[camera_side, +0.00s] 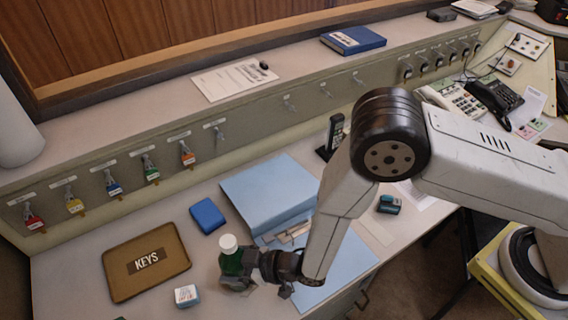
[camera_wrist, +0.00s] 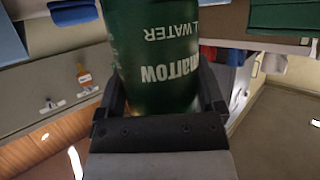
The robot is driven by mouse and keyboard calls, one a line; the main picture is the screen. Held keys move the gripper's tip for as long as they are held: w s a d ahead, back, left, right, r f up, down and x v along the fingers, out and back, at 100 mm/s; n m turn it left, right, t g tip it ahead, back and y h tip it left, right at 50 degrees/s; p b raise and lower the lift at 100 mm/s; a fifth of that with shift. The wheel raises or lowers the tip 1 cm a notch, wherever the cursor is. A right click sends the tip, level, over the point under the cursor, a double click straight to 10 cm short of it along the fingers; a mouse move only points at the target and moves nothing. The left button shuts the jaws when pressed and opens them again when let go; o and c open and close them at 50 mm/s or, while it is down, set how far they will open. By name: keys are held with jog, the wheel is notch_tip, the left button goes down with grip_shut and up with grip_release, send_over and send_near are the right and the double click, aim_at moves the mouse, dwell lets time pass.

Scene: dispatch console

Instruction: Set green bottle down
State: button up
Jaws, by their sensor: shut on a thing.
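The green bottle (camera_side: 231,262) with a white cap is upright in the side view, over the desk to the right of the keys tray. In the wrist view the green bottle (camera_wrist: 152,50) fills the top middle, with white lettering that appears upside down. My gripper (camera_side: 240,284) is shut around the bottle's body. In the wrist view its fingers (camera_wrist: 160,100) lie on either side of the bottle. The bottle's base is hidden by the gripper in the side view, so I cannot tell whether it touches the desk.
A brown tray marked KEYS (camera_side: 117,276) lies left of the bottle. A small white-and-blue box (camera_side: 187,296) is close by. A blue case (camera_side: 208,215) and a light blue binder (camera_side: 262,192) lie behind. Keys with coloured tags hang on the back panel (camera_side: 95,170).

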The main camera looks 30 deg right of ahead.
jog(key=o, duration=1.1)
jog(key=shift+f, duration=0.15)
jog(key=shift+d+r, duration=0.1)
jog(key=shift+r, duration=0.1)
jog(key=shift+v, duration=5.9)
